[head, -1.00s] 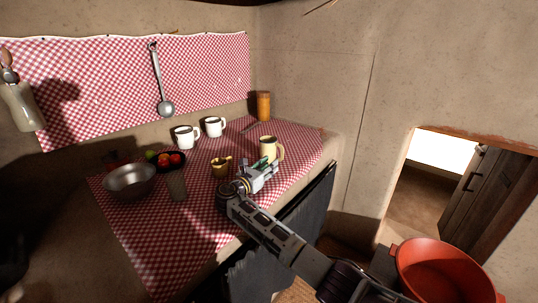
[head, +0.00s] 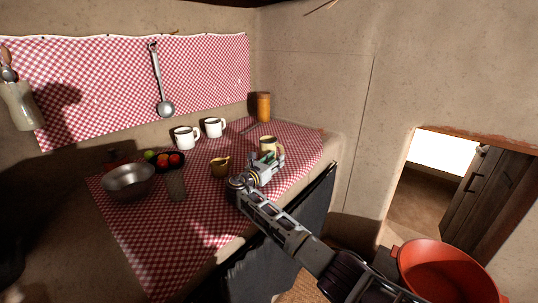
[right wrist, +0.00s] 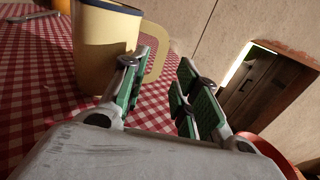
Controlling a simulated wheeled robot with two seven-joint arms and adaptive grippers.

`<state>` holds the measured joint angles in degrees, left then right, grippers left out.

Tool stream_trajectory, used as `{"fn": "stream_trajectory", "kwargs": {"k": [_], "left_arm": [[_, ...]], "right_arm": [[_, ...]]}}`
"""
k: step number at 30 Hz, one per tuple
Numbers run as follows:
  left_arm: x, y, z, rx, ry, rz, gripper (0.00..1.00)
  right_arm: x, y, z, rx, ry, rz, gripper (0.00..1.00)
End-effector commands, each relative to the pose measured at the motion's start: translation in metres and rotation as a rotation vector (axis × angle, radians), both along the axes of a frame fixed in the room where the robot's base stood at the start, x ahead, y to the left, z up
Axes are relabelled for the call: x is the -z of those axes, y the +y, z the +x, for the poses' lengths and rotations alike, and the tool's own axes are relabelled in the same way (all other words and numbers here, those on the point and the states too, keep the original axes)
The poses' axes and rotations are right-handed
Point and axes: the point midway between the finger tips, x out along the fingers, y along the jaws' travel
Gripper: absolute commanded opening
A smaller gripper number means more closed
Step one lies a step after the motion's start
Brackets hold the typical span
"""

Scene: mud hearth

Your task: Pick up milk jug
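The milk jug (head: 268,144) is cream-yellow with a darker rim and a handle on its right side. It stands upright on the red checked cloth near the right end of the counter. In the right wrist view the jug (right wrist: 103,45) is close ahead at the left, and its handle (right wrist: 154,55) reaches between my finger pads. My right gripper (head: 268,166) is open just in front of the jug. In the right wrist view the gripper (right wrist: 165,85) shows its green-padded fingers apart, one on each side of the handle's edge. My left gripper is not in view.
A small yellow cup (head: 220,167) stands left of my gripper. Two white mugs (head: 186,138), a fruit bowl (head: 172,160), a metal bowl (head: 129,181), a glass (head: 176,186) and an orange jar (head: 263,106) share the counter. A red pot (head: 437,270) is at lower right.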

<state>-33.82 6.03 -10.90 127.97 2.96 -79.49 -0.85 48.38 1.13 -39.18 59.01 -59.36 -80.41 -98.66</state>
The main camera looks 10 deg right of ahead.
Motion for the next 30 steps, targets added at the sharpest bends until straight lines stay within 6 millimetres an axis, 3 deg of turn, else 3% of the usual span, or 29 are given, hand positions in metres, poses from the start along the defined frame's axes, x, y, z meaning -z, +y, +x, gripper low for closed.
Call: {"fn": "stream_trajectory", "kwargs": {"k": [11,26,30], "left_arm": [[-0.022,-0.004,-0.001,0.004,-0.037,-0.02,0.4],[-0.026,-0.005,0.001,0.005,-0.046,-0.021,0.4],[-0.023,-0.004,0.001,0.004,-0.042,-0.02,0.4]], "right_arm": [[0.001,-0.025,0.024,0.001,0.0,0.0,0.3],[0.0,-0.026,0.026,0.0,-0.001,0.001,0.3],[0.0,-0.026,0.026,0.0,-0.001,0.001,0.15]]}}
